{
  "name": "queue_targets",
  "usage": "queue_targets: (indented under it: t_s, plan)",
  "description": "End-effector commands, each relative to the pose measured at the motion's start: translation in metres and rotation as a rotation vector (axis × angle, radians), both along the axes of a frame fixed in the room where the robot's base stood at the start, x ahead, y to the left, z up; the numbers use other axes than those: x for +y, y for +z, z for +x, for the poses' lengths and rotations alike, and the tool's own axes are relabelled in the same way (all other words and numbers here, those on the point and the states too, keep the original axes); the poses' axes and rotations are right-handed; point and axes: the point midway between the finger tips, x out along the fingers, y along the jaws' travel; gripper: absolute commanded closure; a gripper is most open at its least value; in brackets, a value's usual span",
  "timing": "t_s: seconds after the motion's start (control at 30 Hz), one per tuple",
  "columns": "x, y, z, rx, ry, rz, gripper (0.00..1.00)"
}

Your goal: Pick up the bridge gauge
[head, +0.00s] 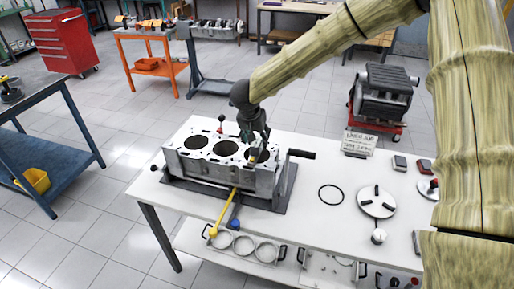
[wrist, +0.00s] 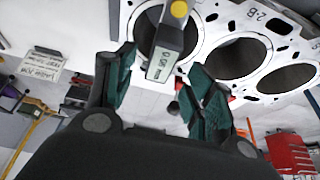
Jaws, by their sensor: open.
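The bridge gauge, as I take it, is a dark bar-shaped piece (wrist: 166,48) with a pale readout and a yellow round knob, at the top middle of the wrist view. It appears over or beside a bore of the grey engine block (head: 185,165); whether it touches the block I cannot tell. In the head view the gauge is mostly hidden by my gripper (head: 254,138), which is over the block's right end. In the wrist view my gripper (wrist: 163,82) is open, its green-padded fingers apart on either side of the gauge's lower end, with nothing held.
The block rests on a dark plate on the white table (head: 320,155). A yellow-handled tool (head: 224,213) lies at its front. A black ring (head: 331,194) and a round grey plate (head: 376,201) lie right.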

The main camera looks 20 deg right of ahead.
Motion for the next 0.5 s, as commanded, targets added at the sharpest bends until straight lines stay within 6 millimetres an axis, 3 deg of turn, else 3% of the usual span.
queue_targets:
  t_s: [0.27,0.5]
  plan:
    - [-0.007,-0.03,0.006,0.002,-0.002,0.001,0.46]
    - [-0.008,-0.035,0.008,0.0,-0.002,0.001,0.46]
